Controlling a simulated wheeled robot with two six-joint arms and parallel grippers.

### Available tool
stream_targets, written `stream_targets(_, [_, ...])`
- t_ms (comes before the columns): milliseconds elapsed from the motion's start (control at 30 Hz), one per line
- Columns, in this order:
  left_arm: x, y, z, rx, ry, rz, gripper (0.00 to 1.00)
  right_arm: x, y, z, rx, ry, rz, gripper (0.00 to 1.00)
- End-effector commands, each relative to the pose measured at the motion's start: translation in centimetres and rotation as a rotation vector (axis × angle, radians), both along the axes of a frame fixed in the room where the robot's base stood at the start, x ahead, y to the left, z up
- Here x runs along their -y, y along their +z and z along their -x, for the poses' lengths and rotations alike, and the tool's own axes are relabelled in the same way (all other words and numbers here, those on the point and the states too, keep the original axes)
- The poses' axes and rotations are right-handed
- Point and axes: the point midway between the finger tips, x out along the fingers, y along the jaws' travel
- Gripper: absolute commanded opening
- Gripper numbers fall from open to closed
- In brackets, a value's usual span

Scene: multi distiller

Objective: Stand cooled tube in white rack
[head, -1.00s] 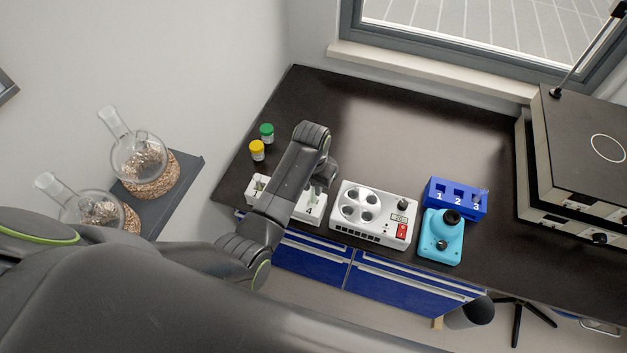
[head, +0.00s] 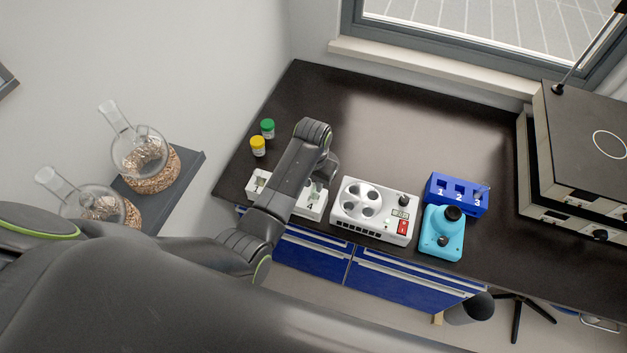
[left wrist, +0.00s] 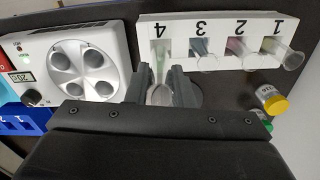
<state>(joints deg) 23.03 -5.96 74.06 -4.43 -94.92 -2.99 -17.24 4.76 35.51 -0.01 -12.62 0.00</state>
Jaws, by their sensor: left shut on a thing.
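The white rack (head: 262,182) stands near the front left of the table, partly hidden by my left arm. In the left wrist view the white rack (left wrist: 217,23) shows slots numbered 1 to 4, with clear tubes in slots 1, 2 and 3. My left gripper (left wrist: 160,88) is shut on a clear tube (left wrist: 161,68) with faint green in its lower part. The held tube's mouth is between the fingers and its lower end lines up with slot 4. I cannot tell how deep it sits. My right gripper is not in view.
A white device with round wells (head: 374,211) stands right of the rack. Beyond it are a blue numbered rack (head: 456,196) and a turquoise device (head: 441,235). A yellow-capped jar (head: 258,146) and a green-capped jar (head: 267,129) stand behind the rack. The table's back middle is clear.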

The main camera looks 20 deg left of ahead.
Motion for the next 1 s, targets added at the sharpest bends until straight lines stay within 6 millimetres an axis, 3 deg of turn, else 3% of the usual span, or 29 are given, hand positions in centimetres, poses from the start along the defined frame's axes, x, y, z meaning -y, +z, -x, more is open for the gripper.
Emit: stream_targets(1000, [0.0, -4.3, 0.0, -0.001, 0.000, 0.000, 0.00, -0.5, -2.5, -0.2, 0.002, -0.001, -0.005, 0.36])
